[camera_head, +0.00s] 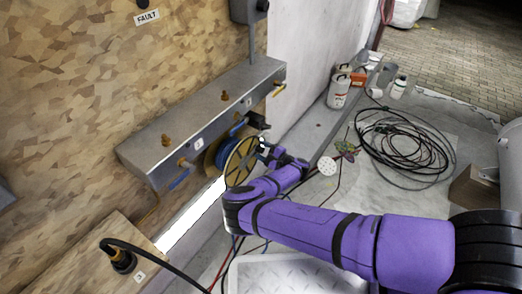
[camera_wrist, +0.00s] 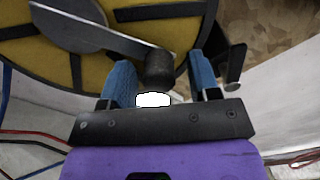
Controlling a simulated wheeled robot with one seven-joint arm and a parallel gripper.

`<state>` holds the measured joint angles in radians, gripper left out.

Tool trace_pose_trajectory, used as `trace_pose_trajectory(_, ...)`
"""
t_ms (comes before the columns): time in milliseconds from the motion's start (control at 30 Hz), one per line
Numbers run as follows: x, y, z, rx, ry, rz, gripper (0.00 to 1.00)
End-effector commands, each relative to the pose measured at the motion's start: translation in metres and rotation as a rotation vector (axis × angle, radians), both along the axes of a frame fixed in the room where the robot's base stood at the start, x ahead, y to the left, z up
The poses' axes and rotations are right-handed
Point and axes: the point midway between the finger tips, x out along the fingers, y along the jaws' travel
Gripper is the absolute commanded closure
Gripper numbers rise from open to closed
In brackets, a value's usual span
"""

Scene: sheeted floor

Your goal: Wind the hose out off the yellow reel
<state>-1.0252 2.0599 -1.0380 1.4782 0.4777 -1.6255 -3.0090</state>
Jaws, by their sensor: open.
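The yellow reel (camera_head: 236,168) is mounted at the metal box on the wall, its disc facing my arm. Blue hose (camera_head: 211,158) shows behind the disc. In the wrist view the yellow disc (camera_wrist: 40,62) with black spokes and rim fills the upper left. A grey crank arm (camera_wrist: 115,38) crosses it and ends in a dark knob (camera_wrist: 158,66). My gripper (camera_wrist: 162,72) is open, with one blue finger on each side of the knob and visible gaps. In the head view my gripper (camera_head: 266,150) is right beside the disc, its fingers hard to make out.
The grey metal box (camera_head: 205,118) carries taps with yellow and blue levers. A coiled black hose (camera_head: 405,145) lies on the floor sheet at right. Bottles and cans (camera_head: 340,92) stand along the back wall. A white tray (camera_head: 290,272) is under my arm. Loose cables cross the floor.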

Motion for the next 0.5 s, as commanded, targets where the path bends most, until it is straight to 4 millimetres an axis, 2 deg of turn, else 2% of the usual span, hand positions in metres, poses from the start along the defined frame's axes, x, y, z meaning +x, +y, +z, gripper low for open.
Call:
trace_pose_trajectory(300,-0.034,-0.045,0.0,-0.002,0.001,-0.003,0.44)
trace_pose_trajectory(500,-0.053,-0.069,0.0,0.0,0.002,-0.002,0.44)
